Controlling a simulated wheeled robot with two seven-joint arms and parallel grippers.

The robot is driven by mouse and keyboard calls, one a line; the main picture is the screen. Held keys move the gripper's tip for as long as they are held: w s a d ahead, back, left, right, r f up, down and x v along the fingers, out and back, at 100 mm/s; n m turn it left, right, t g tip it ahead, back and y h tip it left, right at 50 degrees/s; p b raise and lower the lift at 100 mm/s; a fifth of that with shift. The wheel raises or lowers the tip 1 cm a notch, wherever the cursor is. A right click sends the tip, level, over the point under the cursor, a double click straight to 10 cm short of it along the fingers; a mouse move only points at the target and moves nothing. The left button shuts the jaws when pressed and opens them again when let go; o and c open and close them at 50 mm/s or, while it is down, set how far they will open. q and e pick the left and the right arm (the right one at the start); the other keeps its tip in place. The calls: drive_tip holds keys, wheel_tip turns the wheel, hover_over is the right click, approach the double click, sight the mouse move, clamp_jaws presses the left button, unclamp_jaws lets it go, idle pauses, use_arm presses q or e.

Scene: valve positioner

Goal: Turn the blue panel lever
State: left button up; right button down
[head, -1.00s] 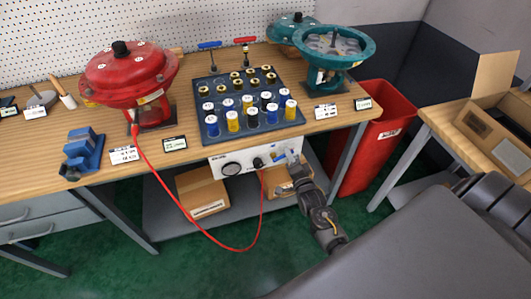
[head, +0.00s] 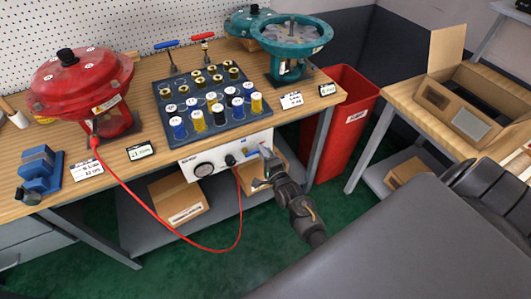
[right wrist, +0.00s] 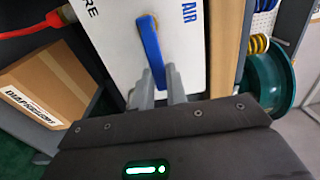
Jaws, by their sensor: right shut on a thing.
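The white panel (head: 205,159) hangs under the front edge of the bench, with a gauge, a black knob and a blue lever (head: 251,153) at its right end. In the right wrist view the blue lever (right wrist: 151,45) is a long flat bar on the white panel face (right wrist: 112,30), beside the letters "AIR". My right gripper (head: 265,152) is at the panel's right end. In the right wrist view its fingers (right wrist: 160,93) are shut on the lever's near end. The head view is too small to show the grip. My left gripper is not in view.
A red hose (head: 165,212) loops from the red actuator (head: 75,85) to the panel. Cardboard boxes (head: 178,197) stand on the shelf below. A tray of spools (head: 175,108) and a teal valve (head: 290,40) are on the bench. A red bin (head: 340,110) stands to the right.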

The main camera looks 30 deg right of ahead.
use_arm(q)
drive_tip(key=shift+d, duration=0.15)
use_arm(e)
drive_tip(key=c, duration=1.4)
unclamp_jaws()
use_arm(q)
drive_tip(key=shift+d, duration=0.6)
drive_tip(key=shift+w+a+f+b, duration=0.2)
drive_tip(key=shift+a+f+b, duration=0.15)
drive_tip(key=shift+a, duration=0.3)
use_arm(e)
drive_tip(key=s+a, duration=0.1)
drive_tip(key=s, duration=0.9)
drive_tip(key=shift+s, duration=0.35)
